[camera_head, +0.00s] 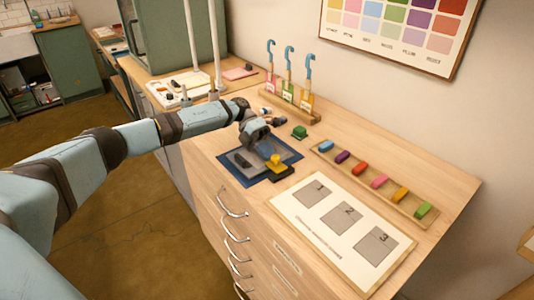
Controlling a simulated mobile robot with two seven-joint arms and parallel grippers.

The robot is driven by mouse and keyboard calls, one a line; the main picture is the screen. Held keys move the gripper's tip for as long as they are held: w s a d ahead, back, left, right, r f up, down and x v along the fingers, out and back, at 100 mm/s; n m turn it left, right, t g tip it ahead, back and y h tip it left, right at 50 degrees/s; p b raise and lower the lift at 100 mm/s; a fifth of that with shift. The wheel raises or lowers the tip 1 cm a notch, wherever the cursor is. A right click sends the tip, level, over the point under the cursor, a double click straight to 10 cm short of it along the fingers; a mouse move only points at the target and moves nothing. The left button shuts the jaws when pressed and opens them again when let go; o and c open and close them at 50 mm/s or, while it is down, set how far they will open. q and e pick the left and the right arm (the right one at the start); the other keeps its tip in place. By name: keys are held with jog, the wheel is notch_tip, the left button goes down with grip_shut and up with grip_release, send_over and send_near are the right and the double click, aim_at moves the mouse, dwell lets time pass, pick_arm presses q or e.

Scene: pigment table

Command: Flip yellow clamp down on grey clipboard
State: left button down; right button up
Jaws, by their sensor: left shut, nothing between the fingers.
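The grey clipboard (244,163) lies on a dark blue mat (235,177) near the front edge of the wooden table. The yellow clamp (276,161) is at the clipboard's right end, beside a black piece; its exact tilt is too small to tell. My left gripper (278,121) is shut and empty, just above and behind the clipboard, apart from the yellow clamp as far as I can see. My left arm comes in from the left. My right gripper is not in view.
A green block (299,132) stands behind the mat. A tray (371,184) of several coloured blocks and a white numbered board (343,225) lie to the right. A rack (290,106) with blue-hooked tools stands at the back.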

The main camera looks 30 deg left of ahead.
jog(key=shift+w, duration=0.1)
pick_arm(q)
jog(key=shift+r, duration=0.15)
notch_tip(320, 180, up, 5)
jog(key=p, duration=0.3)
jog(key=shift+w+a+b, duration=0.2)
jog(key=shift+a+b, duration=0.05)
jog(key=shift+a, duration=0.3)
jog(key=shift+w+a+b, duration=0.15)
jog(key=shift+a+b, duration=0.1)
jog(key=shift+a, duration=0.3)
jog(key=v, duration=0.7)
jog(key=shift+a+b, duration=0.2)
jog(key=shift+b, duration=0.15)
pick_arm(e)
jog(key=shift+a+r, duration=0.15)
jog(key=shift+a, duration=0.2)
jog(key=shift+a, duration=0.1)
